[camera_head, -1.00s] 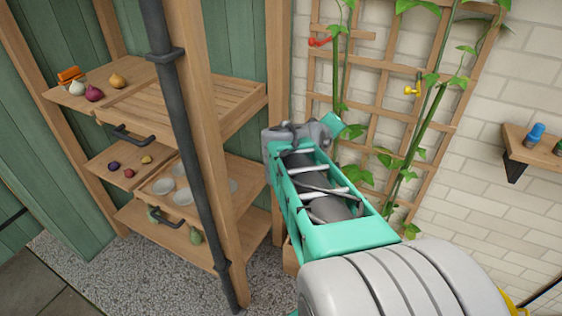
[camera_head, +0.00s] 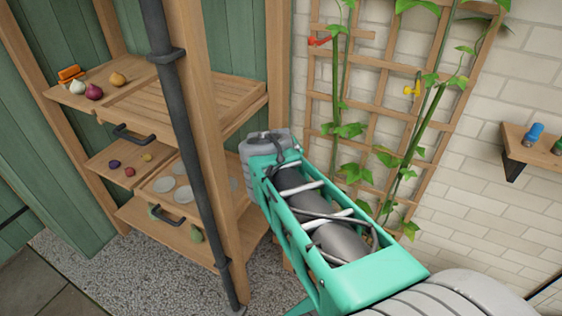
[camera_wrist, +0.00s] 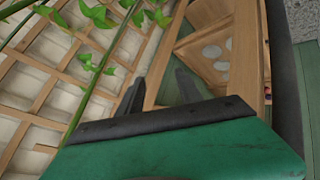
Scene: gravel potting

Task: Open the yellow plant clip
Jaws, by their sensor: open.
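The yellow plant clip (camera_head: 412,90) sits on the right-hand green stem at the wooden trellis in the head view, in the upper right. The wrist view does not show it clearly. My gripper (camera_wrist: 158,90) shows in the wrist view with its two dark fingers apart and nothing between them. In the head view my arm reaches up from the lower right and its far end is in front of the shelf's right side, well below and left of the clip. The fingers are hidden in the head view.
A red clip (camera_head: 320,41) sits on the trellis's left stem. The wooden shelf (camera_head: 221,167) with bulbs, drawers and a dark pipe (camera_head: 181,110) stands left of my arm. A wall bracket shelf (camera_head: 540,152) holds a blue item (camera_head: 534,133) at the right.

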